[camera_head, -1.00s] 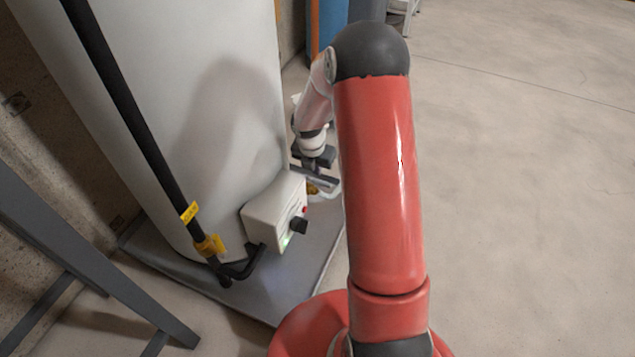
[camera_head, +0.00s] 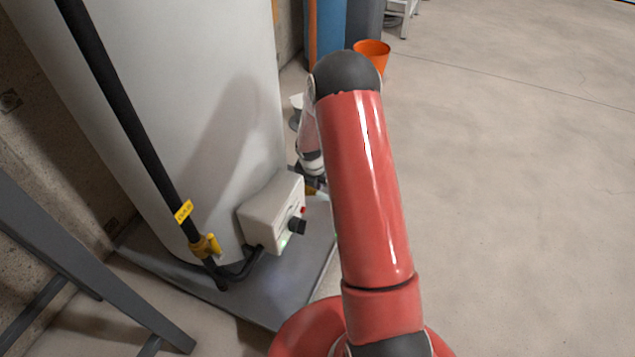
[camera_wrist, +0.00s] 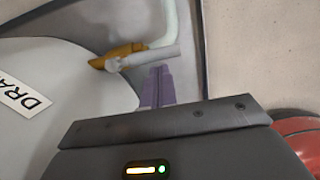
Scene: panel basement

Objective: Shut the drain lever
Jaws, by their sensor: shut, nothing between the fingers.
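The brass drain valve (camera_wrist: 118,56) sticks out of the white tank (camera_wrist: 60,75) in the wrist view, near a label reading "DRA". A light grey bar, which looks like the drain lever (camera_wrist: 152,57), lies across the valve and points right. A pale hose or pipe (camera_wrist: 168,22) runs past its far end. My gripper (camera_wrist: 157,72) is shut and empty, its fingertips close to the bar's underside in the picture; I cannot tell whether they touch. In the head view my gripper (camera_head: 316,184) is partly hidden behind the control box and my arm.
A white control box (camera_head: 270,213) with a black knob sits low on the tank, beside my gripper. A black pipe (camera_head: 135,125) with yellow fittings runs down the tank. A grey metal frame (camera_head: 90,255) stands at left. An orange bucket (camera_head: 372,55) stands behind. Open floor lies right.

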